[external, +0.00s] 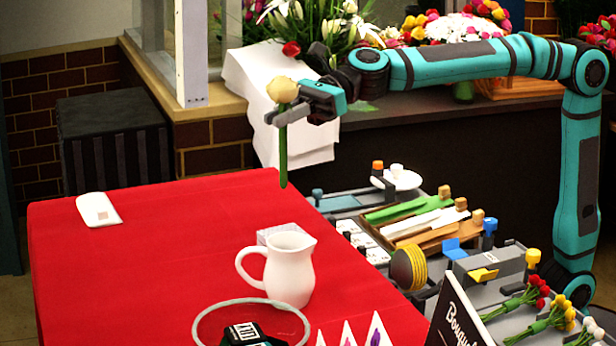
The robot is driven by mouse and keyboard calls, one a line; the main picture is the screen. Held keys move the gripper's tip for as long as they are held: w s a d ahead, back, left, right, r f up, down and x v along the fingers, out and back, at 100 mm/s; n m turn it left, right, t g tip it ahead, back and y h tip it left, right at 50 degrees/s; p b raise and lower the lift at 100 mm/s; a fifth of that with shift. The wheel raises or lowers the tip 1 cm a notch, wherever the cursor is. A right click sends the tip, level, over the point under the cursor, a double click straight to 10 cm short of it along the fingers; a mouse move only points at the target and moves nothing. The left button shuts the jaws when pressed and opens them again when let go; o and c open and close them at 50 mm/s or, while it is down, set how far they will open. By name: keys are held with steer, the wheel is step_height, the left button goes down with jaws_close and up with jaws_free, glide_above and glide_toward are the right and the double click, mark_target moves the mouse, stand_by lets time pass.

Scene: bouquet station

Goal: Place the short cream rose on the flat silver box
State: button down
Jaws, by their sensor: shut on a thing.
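The cream rose (284,91) is upright, its bloom at the top and its short green stem hanging down. My gripper (284,112) is shut on the stem just below the bloom. It holds the rose in the air near the far right part of the red table. A pale grey box (268,235), which looks like the flat silver box, sits on the red cloth below the rose. The white pitcher in front hides much of this box. The rose is well above it and apart from it.
The white pitcher (287,270) stands on the red table (130,270) close to the box. A pale ring (205,318) and paper cones (376,330) are near the front. A white packet (98,209) lies at left. A crowded tool tray (345,202) stands right.

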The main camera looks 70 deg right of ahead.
mark_target(284, 185)
steer(key=shift+f, duration=5)
steer(key=c, duration=1.4)
jaws_free()
steer(key=shift+c, duration=0.2)
steer(key=v, duration=1.2)
